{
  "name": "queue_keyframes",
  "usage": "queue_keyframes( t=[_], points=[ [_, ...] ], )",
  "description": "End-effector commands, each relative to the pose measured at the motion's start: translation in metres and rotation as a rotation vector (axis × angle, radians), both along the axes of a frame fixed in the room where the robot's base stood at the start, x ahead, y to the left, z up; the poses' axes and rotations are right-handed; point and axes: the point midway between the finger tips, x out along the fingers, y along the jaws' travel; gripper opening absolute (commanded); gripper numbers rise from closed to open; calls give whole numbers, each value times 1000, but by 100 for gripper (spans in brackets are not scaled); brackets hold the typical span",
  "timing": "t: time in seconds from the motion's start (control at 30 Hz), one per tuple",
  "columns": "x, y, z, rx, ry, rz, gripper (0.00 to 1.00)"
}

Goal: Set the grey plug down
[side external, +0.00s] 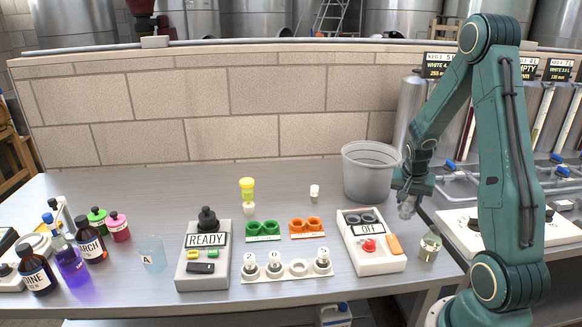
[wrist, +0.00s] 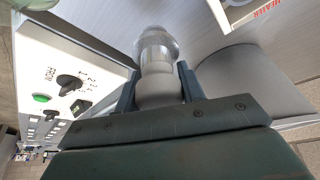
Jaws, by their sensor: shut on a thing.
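My gripper (side external: 409,195) is shut on the grey plug (side external: 406,209), to the right of the grey bucket and above the right part of the table. In the wrist view the grey plug (wrist: 158,68) stands out between the two fingers of my gripper (wrist: 158,88). Its lower part is pale grey and its far end looks clear and rounded. The fingers hide part of its sides. It appears to be held off the table, with no contact visible.
A grey bucket (side external: 370,176) stands close left of my gripper. Below are the OFF box (side external: 377,262) and a small glass jar (side external: 429,247). The table's back left is clear.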

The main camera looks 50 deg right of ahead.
Motion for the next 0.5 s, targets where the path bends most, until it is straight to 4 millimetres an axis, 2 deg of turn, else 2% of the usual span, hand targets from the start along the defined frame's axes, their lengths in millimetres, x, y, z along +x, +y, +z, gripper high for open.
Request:
queue_keyframes(
  t=[0.17,0.5],
  points=[
    [0,0,-7,1,2,1,14],
    [0,0,-36,0,0,1,14]
  ],
)
